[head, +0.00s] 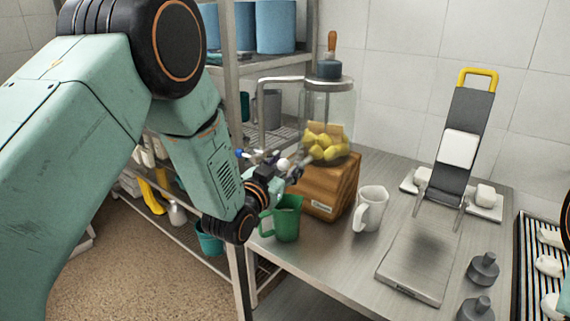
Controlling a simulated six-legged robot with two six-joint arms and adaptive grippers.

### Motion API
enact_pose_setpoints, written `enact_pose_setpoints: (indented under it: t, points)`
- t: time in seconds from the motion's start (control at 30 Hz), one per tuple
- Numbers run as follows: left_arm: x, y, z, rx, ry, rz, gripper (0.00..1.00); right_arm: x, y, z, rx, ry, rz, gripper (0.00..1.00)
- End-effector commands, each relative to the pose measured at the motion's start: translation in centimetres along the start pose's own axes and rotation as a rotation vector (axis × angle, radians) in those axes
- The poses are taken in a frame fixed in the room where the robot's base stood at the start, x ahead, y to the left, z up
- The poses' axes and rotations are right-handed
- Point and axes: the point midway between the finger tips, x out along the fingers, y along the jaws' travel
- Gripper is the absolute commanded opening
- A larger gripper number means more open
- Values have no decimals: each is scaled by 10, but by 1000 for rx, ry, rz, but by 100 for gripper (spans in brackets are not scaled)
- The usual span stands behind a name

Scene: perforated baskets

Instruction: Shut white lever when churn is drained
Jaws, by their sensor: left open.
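The churn (343,105) is a glass jar with a dark lid and a wooden handle, standing on a wooden block (330,187). Yellow lumps lie in its lower part; I cannot make out any liquid level. A small white knob (283,164), probably the white lever's end, shows at the churn's lower left. My left gripper (292,172) is open beside this knob, in front of the block's left side; whether it touches the knob is unclear. A green jug (287,220) stands below the gripper, and a white jug (371,209) stands right of it. My right gripper is out of view.
A small blue knob (239,153) shows left of the gripper. A metal stand with a yellow handle (478,77) and a flat tray (418,262) take up the right. Grey weights (483,268) and a slatted rack (530,270) lie near the right edge. Shelving stands behind my left arm.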

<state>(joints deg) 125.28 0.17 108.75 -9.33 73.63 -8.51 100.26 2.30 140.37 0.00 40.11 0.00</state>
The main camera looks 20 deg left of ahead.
Motion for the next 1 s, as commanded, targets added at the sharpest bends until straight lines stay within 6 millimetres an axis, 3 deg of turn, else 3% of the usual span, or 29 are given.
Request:
enact_pose_setpoints:
  t: [0.3,0.87,1.0]
  points:
    - [2,-2,0,0,0,-1,49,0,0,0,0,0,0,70]
    - [2,-2,1,0,-1,-1,2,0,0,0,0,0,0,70]
    - [2,-2,1,0,-2,0,0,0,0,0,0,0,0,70]
